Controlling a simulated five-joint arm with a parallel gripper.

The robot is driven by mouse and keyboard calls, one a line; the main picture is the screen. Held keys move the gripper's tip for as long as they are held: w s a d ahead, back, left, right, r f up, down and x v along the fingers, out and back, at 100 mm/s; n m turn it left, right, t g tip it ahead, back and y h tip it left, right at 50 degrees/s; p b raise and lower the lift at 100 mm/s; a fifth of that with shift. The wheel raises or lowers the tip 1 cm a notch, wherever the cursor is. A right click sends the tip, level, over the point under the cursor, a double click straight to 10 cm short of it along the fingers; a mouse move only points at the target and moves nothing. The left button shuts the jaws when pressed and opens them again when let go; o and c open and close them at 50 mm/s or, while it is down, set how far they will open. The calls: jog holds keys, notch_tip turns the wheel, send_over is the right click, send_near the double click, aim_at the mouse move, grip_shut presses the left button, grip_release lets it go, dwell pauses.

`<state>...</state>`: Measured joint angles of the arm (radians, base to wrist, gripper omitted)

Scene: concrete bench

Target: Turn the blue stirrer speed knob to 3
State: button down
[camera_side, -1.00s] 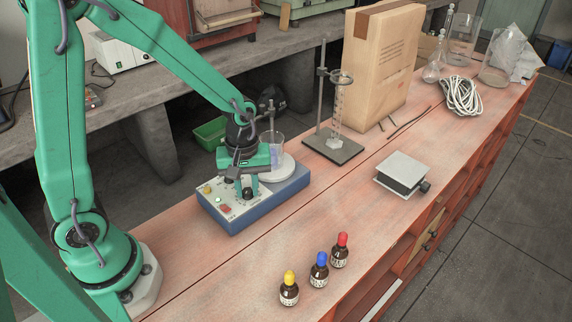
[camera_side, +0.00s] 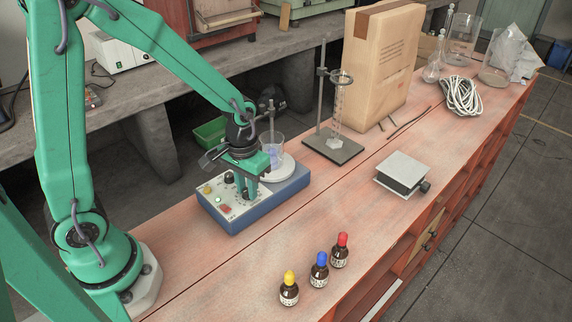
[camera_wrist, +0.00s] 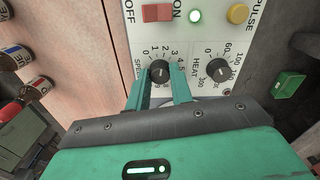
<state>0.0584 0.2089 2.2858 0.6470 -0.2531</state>
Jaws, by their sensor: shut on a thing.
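The blue stirrer (camera_side: 268,202) stands on the bench with a control panel facing the front left. In the wrist view its dark SPEED knob (camera_wrist: 160,71) has a printed scale with 1, 2, 3, 4 and 5 around its far side. My gripper (camera_wrist: 160,84) is shut on this knob, one green finger on each side. The knob's pointer is too small to read surely. In the side view my gripper (camera_side: 247,190) reaches down to the panel and its fingers partly hide the knob.
The HEAT knob (camera_wrist: 218,70) is close to the right finger. A red switch (camera_wrist: 157,12), lit green lamp (camera_wrist: 195,16) and yellow PULSE button (camera_wrist: 238,13) lie beyond. A beaker (camera_side: 272,150) stands on the white plate (camera_side: 286,170) behind my gripper. Capped bottles (camera_side: 319,272) stand at the front.

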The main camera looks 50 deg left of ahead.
jog(key=m, duration=0.5)
jog(key=shift+m, duration=0.4)
jog(key=c, duration=1.2)
grip_release()
jog(key=shift+c, duration=0.2)
jog(key=shift+r, duration=0.15)
jog(key=shift+r, duration=3.8)
